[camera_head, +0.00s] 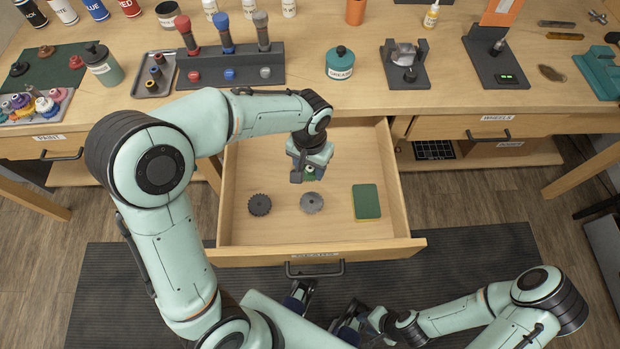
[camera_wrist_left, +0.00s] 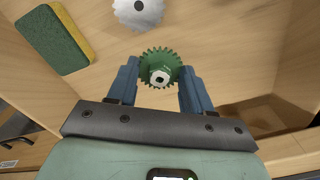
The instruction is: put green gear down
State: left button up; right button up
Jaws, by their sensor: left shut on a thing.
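The green gear (camera_wrist_left: 160,68) is toothed, with a pale hub, and sits between the two fingers of my left gripper (camera_wrist_left: 158,85). In the head view, my left gripper (camera_head: 309,173) is inside the open drawer (camera_head: 335,235), toward its back, with a bit of the green gear showing below it. Whether the gear touches the drawer floor is unclear. A dark gear (camera_head: 260,204) and a grey metal gear (camera_head: 311,202) lie in the drawer in front of the gripper. My right gripper (camera_head: 350,318) is low in the head view, outside the drawer; its finger opening is unclear.
A green and yellow sponge (camera_head: 366,201) lies at the drawer's right. The drawer floor between gear and sponge is bare. The workbench (camera_head: 330,98) above holds a grease pot (camera_head: 340,64), a screwdriver rack (camera_head: 230,70) and several bottles.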

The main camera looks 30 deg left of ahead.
aim_at(310, 185)
pick_arm(q)
jog(key=shift+f+b, duration=0.4)
jog(key=shift+f, duration=3)
jog(key=shift+f, duration=0.15)
jog(key=o, duration=1)
jog(key=shift+r, duration=0.2)
notch_tip(310, 185, up, 12)
jog(key=p, duration=0.1)
jog(key=shift+p, duration=0.4)
